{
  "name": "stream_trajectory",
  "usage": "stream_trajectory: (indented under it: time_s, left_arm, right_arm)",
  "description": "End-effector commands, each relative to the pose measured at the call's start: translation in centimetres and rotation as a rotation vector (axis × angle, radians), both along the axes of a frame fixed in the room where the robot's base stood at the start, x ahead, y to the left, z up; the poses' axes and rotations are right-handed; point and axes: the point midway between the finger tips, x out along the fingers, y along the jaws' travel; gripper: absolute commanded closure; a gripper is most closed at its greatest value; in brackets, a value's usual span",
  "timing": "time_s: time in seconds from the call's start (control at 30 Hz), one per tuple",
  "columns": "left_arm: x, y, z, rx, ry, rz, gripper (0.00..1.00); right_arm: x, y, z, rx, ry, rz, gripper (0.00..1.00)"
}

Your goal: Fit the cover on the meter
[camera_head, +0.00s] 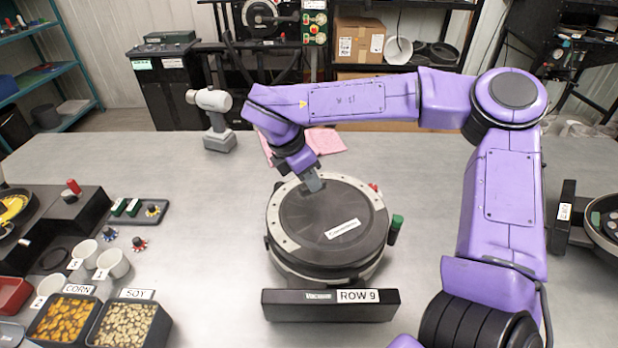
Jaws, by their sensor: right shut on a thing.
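The seed meter (285,262) stands on a black base marked ROW 9 in the middle of the table. A round dark cover (312,222) with a white label lies over it, inside or on a pale rim with small holes. My right gripper (313,184) reaches down at the cover's far edge and is shut on the cover, though the grip is partly hidden by the fingers. I cannot tell whether the cover is fully seated. A green knob (397,222) is at the meter's right side, and a small red part (374,188) shows behind. My left gripper is out of view.
A grey cordless tool (214,120) and a pink cloth (325,141) are behind the meter. Bins of corn (66,317) and soy (130,325), with white cups (113,263), are at left. Another meter (603,222) is at far right.

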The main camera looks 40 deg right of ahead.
Motion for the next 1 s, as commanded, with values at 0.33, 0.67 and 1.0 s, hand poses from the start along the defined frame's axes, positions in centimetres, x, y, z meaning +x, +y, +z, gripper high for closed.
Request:
stream_trajectory:
  time_s: [0.33, 0.67, 1.0]
  left_arm:
    - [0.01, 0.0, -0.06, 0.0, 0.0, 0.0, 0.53]
    - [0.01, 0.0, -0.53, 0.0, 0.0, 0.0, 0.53]
    - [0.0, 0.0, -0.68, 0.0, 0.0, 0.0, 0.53]
  right_arm:
    - [0.0, 0.01, 0.0, 0.0, 0.0, 0.0, 1.0]
    - [-0.11, 0.01, -0.1, 0.0, 0.0, 0.0, 1.0]
    - [-0.11, 0.01, -0.22, 0.0, 0.0, 0.0, 1.0]
